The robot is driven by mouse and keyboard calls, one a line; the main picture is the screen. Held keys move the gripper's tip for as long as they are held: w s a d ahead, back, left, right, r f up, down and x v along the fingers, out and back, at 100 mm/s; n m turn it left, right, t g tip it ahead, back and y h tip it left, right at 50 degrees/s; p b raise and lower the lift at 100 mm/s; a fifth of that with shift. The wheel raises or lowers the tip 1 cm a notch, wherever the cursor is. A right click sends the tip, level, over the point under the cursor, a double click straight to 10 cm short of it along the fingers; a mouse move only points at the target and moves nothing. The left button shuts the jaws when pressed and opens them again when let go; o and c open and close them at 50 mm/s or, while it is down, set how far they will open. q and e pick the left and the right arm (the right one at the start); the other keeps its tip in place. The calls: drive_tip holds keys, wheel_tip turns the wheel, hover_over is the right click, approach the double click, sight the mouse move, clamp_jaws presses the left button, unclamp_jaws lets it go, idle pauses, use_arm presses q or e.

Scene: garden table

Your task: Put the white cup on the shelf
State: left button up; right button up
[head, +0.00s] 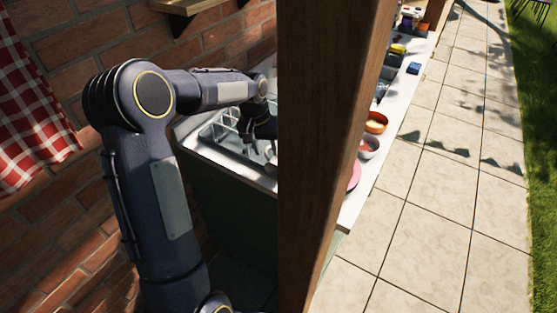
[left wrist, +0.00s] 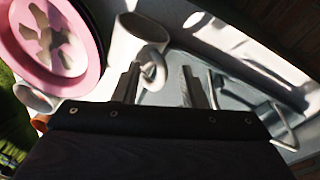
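The white cup (left wrist: 138,36) is in the left wrist view, just beyond my left gripper (left wrist: 160,70), its handle turned toward the fingers. The gripper is open. The handle loop lies close to the left finger, in the gap between the fingertips as seen here; I cannot tell whether it touches. In the head view my left gripper (head: 258,128) is over the sink area, partly cut off by a wooden post. The cup cannot be made out there. A wooden shelf (head: 186,6) is on the brick wall at the top. My right gripper is not in view.
The wooden post (head: 325,150) hides much of the counter. A metal sink (head: 222,128) is left of it. A pink plate (left wrist: 92,55) lies beside the cup. Bowls (head: 375,122) and other items stand on the counter's right part. A checked curtain (head: 30,110) hangs left.

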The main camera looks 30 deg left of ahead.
use_arm(q)
clamp_jaws()
drive_tip(key=shift+r, duration=0.1)
idle(0.3)
